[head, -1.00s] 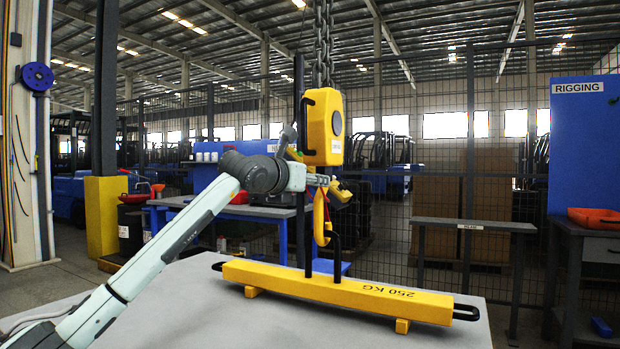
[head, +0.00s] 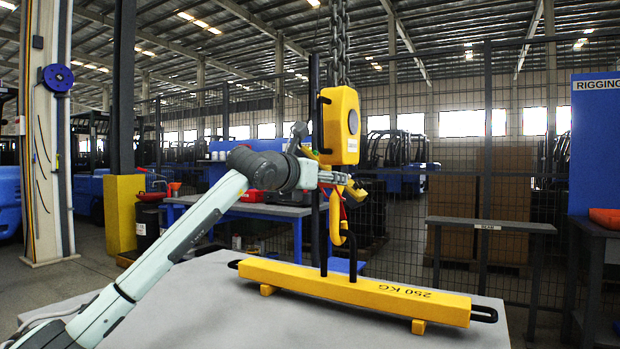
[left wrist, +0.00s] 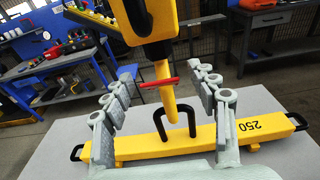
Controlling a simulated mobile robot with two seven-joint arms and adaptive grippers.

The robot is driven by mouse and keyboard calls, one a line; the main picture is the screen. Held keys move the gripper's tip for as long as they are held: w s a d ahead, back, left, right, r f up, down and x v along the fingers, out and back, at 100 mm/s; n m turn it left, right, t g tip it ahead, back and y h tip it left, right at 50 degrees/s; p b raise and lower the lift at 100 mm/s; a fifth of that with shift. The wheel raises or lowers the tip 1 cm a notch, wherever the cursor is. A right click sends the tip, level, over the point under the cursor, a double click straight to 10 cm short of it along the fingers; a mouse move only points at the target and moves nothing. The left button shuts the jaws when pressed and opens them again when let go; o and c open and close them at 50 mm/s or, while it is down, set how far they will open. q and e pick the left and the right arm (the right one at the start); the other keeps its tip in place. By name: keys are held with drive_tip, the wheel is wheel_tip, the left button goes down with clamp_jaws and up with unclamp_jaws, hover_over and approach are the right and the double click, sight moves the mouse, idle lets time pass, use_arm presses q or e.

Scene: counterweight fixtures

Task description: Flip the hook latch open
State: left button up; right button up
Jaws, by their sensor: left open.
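The yellow hook (head: 338,228) hangs below a yellow hook block (head: 338,125), near the black lifting eye (head: 324,235) on the yellow 250 KG beam (head: 400,296). Its red latch (left wrist: 158,83) shows as a thin bar across the hook shank (left wrist: 165,98) in the left wrist view. In the head view the latch is mostly hidden by my gripper. My left gripper (head: 350,184) is at the hook's upper part, just below the block. In the left wrist view its fingers (left wrist: 163,84) are open, one on each side of the hook and latch, with gaps visible. My right gripper is not in view.
A chain (head: 339,45) rises from the block. The beam rests on small yellow feet on a grey tabletop (head: 200,300). A blue workbench (head: 285,211) and a mesh fence stand behind. A narrow grey bench (head: 490,224) is at the right.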

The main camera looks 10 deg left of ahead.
use_arm(q)
drive_tip(key=v, duration=1)
